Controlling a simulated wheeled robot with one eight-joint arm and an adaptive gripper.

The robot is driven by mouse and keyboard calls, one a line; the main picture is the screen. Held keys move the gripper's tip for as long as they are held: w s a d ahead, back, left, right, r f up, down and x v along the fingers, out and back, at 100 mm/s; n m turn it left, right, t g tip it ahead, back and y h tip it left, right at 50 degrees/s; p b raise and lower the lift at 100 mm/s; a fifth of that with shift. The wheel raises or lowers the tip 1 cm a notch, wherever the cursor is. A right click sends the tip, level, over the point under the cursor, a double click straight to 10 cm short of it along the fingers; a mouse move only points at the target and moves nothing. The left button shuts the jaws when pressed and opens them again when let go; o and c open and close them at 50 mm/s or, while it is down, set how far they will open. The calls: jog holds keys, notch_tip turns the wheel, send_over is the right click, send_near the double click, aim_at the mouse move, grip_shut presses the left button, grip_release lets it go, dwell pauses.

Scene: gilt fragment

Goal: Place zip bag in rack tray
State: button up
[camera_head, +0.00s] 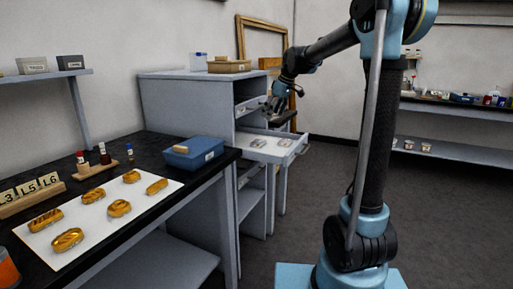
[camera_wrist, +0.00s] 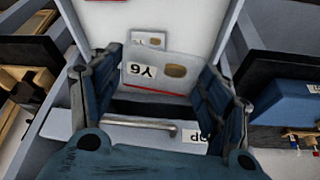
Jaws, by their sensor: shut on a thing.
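My gripper (camera_head: 273,107) is over the pulled-out rack tray (camera_head: 290,153) of the grey cabinet. In the wrist view my gripper (camera_wrist: 160,90) is shut on a clear zip bag (camera_wrist: 150,75) with a white label reading Y6, a brown piece and a red line. The held bag cannot be made out clearly in the head view. Another labelled bag (camera_wrist: 150,38) lies farther inside the tray. The head view shows two small items in the tray. The gap between held bag and tray floor is unclear.
The grey cabinet (camera_head: 185,105) stands beside the tray, with a wooden box (camera_head: 229,66) on top. A dark workbench at left holds a blue box (camera_head: 193,153) and a white sheet (camera_head: 90,228) with several gilt pieces. Open floor (camera_head: 290,215) lies in front of the tray.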

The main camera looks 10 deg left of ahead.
jog(key=n, duration=0.2)
send_over(267, 151)
jog(key=d, duration=0.1)
jog(key=shift+g, duration=0.3)
jog(key=f, duration=1.1)
jog(key=shift+s+d, duration=0.1)
jog(key=shift+s, duration=0.3)
jog(key=shift+f, duration=2.3)
jog(key=shift+f, duration=0.1)
jog(key=o, duration=0.8)
jog(key=shift+o, duration=0.3)
